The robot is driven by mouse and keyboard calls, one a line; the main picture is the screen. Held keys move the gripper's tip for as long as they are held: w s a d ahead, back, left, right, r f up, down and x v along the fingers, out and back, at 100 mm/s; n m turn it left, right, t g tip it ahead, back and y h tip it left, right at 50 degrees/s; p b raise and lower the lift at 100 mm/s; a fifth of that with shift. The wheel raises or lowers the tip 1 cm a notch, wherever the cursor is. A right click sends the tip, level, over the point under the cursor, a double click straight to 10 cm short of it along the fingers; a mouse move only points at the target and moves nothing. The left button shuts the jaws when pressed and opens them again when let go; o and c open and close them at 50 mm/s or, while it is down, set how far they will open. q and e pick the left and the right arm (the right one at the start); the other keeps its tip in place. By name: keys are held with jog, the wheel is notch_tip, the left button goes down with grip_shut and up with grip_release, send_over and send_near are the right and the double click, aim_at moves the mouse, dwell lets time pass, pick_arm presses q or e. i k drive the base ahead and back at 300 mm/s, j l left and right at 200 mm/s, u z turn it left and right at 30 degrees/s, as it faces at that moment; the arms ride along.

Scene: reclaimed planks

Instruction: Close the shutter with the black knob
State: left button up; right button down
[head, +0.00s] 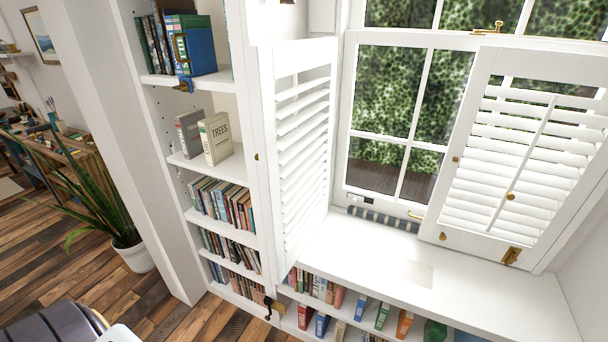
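Two white louvered shutters flank the window. The left shutter (306,150) stands swung out from the window, seen at a steep angle beside the bookshelf. The right shutter (520,160) stands angled across the right part of the window, with brass-coloured knobs (511,197) on it. I cannot make out a black knob clearly on either shutter. A small dark and brass fitting (271,306) shows low down, below the left shutter, at the shelf corner. Neither of my grippers is in view.
A white window seat (440,285) lies below the window, with books on shelves under it. A tall white bookshelf (212,165) stands left of the left shutter. A potted plant (133,254) stands on the plank floor (165,320) at left. Striped rolled cloth (385,217) lies along the sill.

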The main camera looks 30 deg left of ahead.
aim_at(295, 192)
jog(key=k+j, duration=0.25)
jog(key=j, duration=0.2)
jog(key=k+j+z, duration=0.15)
jog(key=j, duration=0.35)
jog(key=j+z, duration=0.15)
jog(key=j, duration=0.9)
jog(key=i+j, duration=0.25)
jog(key=i+j+z, duration=0.1)
jog(key=i+j, duration=0.2)
jog(key=j, duration=0.2)
jog(key=k+l+u, duration=0.25)
jog(key=k+l, duration=0.1)
jog(key=l, duration=0.05)
